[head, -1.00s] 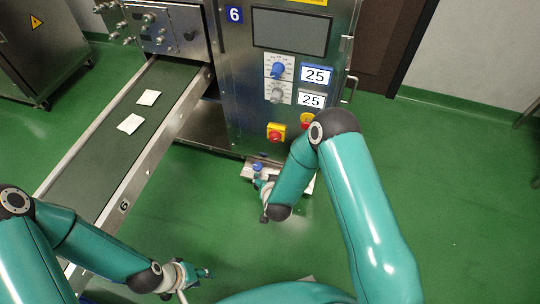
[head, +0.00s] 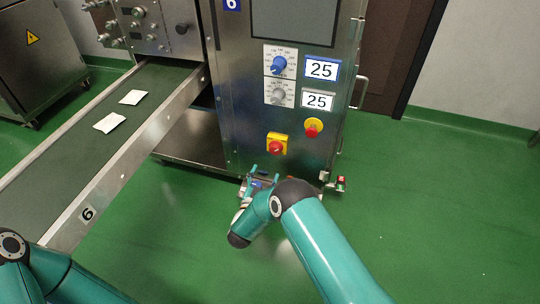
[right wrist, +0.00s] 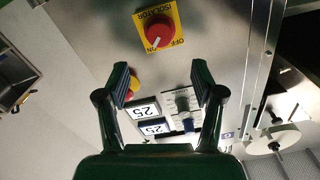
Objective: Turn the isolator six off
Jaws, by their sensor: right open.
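The isolator (head: 277,145) is a red rotary knob on a yellow plate, low on the front of the steel cabinet marked 6 (head: 232,4). In the right wrist view the isolator (right wrist: 158,27) is upside down at the top, its white mark pointing down and slightly left, away from the OFF lettering. My right gripper (head: 264,172) is just below the isolator in the head view, open and empty. Its two fingers show apart in the right wrist view (right wrist: 162,70), with the knob beyond them and not touched. My left gripper is out of view.
A red button on yellow (head: 313,128) is right of the isolator. Above are a blue dial (head: 279,65), a grey dial (head: 279,93) and displays reading 25 (head: 321,69). A conveyor (head: 60,150) with two white packets runs at left. Green floor is clear at right.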

